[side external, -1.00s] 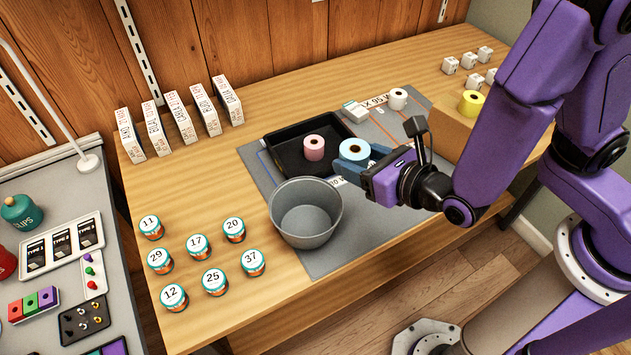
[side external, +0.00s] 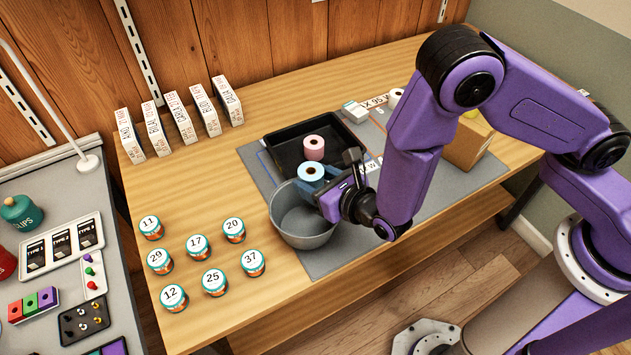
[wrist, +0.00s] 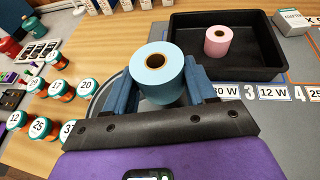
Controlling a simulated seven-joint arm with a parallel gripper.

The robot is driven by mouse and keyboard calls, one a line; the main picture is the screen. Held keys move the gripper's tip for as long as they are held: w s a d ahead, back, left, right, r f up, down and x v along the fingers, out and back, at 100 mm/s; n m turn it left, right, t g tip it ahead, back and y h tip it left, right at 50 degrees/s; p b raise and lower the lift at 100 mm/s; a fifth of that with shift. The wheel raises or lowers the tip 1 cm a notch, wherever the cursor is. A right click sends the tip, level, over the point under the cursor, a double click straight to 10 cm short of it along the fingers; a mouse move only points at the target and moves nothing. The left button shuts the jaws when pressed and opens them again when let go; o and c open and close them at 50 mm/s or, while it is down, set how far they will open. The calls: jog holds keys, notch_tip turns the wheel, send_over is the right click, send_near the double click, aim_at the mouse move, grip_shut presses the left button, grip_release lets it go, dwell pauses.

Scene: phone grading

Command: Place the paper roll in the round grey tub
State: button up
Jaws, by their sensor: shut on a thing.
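A light blue paper roll (side external: 311,172) is held upright in my gripper (side external: 312,182), whose jaws are shut on it. In the side view the roll is over the back right rim of the round grey tub (side external: 290,226). The tub stands on the grey mat and its visible inside is empty. In the wrist view the blue roll (wrist: 157,72) sits between my two blue fingers (wrist: 160,88), with part of the tub's rim (wrist: 103,92) behind on the left. A pink roll (side external: 314,147) stands in the black tray (side external: 283,152).
Several numbered jars (side external: 197,245) stand left of the tub. A row of white boxes (side external: 181,121) stands at the back left. A cardboard box (side external: 466,145) and a white roll (side external: 396,98) are to the right, partly behind my arm. The black tray's wall is close behind the tub.

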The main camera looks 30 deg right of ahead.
jog(key=shift+f, duration=0.45)
jog(key=shift+f, duration=0.3)
jog(key=shift+s+f, duration=0.1)
jog(key=shift+f, duration=0.25)
jog(key=o, duration=1.1)
jog(key=shift+f, duration=0.1)
jog(key=shift+c, duration=0.2)
jog(key=shift+d, duration=0.1)
jog(key=shift+r, duration=0.5)
jog(key=v, duration=1.2)
jog(key=shift+r, duration=0.3)
